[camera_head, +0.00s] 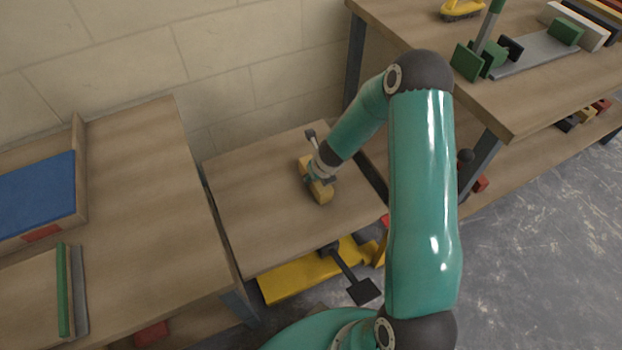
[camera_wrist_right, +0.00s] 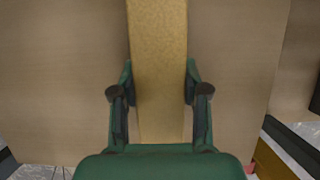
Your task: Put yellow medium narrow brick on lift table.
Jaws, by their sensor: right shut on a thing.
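The yellow brick (camera_head: 323,195) is at the lift table (camera_head: 255,195), over the right half of its wooden top. Whether it rests on the top or hangs just above it I cannot tell. My right gripper (camera_head: 318,179) reaches down from the right and is shut on the brick. In the right wrist view the brick (camera_wrist_right: 158,50) runs lengthwise between the two fingers of the gripper (camera_wrist_right: 158,88), one on each side. The wooden top (camera_wrist_right: 60,80) fills the view behind it. My left gripper is not in view.
A workbench on the left (camera_head: 150,190) carries a blue panel (camera_head: 38,194) in a wooden tray. A higher bench at the right (camera_head: 420,20) holds a green-and-grey clamp (camera_head: 540,52) and a yellow brush (camera_head: 460,10). The lift table's left half is clear. A stone wall stands behind.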

